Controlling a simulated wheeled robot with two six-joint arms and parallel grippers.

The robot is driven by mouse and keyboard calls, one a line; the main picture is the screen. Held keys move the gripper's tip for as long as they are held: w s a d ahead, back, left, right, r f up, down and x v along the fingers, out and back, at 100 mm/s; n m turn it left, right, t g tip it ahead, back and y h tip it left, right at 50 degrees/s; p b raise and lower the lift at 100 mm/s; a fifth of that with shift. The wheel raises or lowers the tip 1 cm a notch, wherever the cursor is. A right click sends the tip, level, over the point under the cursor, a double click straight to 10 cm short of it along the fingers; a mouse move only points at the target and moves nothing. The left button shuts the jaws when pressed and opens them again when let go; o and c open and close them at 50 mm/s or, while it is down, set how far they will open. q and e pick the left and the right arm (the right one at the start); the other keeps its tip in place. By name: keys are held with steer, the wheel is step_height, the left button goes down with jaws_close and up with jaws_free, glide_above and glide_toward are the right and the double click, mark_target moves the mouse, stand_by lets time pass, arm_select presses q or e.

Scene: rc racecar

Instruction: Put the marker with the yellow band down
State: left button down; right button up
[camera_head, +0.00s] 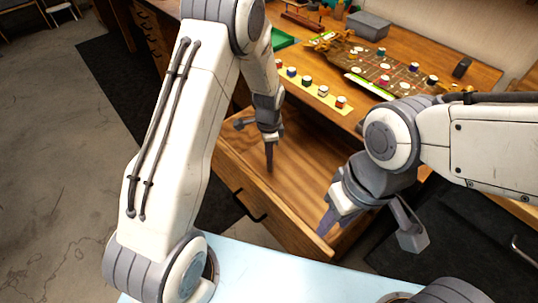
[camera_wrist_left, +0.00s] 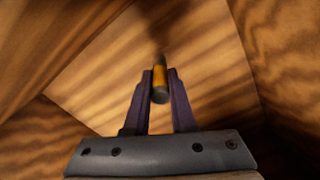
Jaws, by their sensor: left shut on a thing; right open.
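The marker (camera_wrist_left: 160,88) with the yellow band is between the fingers of my left gripper (camera_wrist_left: 160,100) in the left wrist view. It has dark ends, and its near end points toward the camera. In the head view my left gripper (camera_head: 269,160) is inside the open wooden drawer (camera_head: 305,205), fingers pointing down. The marker cannot be made out in that view. Whether it touches the drawer floor cannot be told. My right gripper (camera_head: 335,215) is open and empty, over the drawer's right front side.
The drawer's bottom looks bare around the left gripper. Behind it, the wooden desk (camera_head: 462,85) holds a yellow strip (camera_head: 312,92) with several small pots, a patterned board (camera_head: 375,68), a green tray (camera_head: 283,40) and a grey box (camera_head: 368,25).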

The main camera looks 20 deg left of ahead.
arm_select(q)
steer(key=shift+f, duration=0.7)
steer(key=shift+f, duration=0.2)
steer(key=c, duration=0.8)
jaws_free()
steer(key=shift+o, duration=0.2)
steer(key=shift+r, duration=0.15)
